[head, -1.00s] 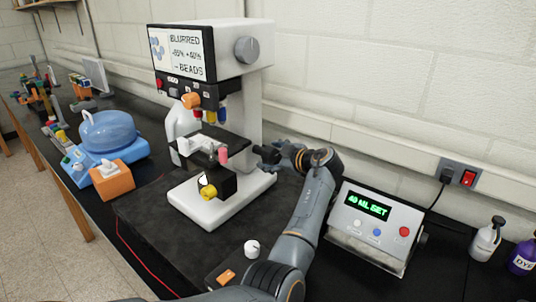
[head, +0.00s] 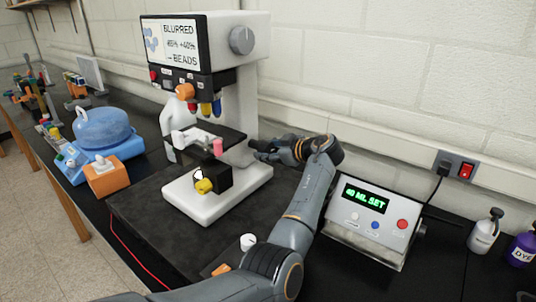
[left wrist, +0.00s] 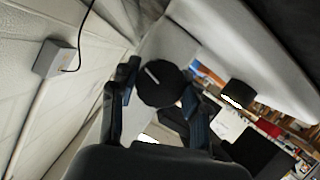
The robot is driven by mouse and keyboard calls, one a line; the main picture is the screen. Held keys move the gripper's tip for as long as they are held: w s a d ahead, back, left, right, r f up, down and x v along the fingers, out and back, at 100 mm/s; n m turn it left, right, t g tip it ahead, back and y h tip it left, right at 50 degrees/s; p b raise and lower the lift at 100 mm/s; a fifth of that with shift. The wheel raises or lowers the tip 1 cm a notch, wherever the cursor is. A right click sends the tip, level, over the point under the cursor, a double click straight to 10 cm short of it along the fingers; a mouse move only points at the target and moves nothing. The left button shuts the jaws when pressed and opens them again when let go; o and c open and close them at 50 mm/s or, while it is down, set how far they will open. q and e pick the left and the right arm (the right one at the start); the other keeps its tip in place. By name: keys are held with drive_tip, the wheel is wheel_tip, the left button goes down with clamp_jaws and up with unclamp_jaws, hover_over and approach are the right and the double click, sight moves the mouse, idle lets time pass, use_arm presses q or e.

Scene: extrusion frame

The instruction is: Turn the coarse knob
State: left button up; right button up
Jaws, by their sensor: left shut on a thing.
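The white and black microscope (head: 237,105) stands on a dark mat, its screen (head: 180,45) reading "BLURRED" with percentages and "BEADS". In the left wrist view a round black knob (left wrist: 160,88) with a white line lies between my fingers. I take it to be the coarse knob. My left gripper (head: 262,150) reaches the microscope's right side low down and is shut on this knob; in the head view the fingers hide it. A pink piece (head: 218,146) sits by the stage (head: 225,134). My right gripper is not in view.
A grey box (head: 365,222) reading "40 ML SET" stands right of my arm, with bottles (head: 487,233) beyond. A blue-domed device (head: 102,130) and an orange block (head: 102,178) stand at left. The wall closes the back. A white knob (head: 248,242) is near my forearm.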

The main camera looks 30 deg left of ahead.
use_arm(q)
drive_tip(key=shift+a+m+g+b, duration=0.1)
drive_tip(key=shift+m+g+b, duration=0.7)
drive_tip(key=shift+m+b, duration=0.35)
drive_tip(key=shift+r+m+g+b, duration=0.1)
drive_tip(key=shift+m+g+b, duration=0.2)
drive_tip(key=shift+m+g, duration=0.25)
drive_tip(key=o, duration=1.1)
drive_tip(key=shift+o, duration=0.2)
drive_tip(key=shift+d, duration=0.2)
drive_tip(key=v, duration=0.7)
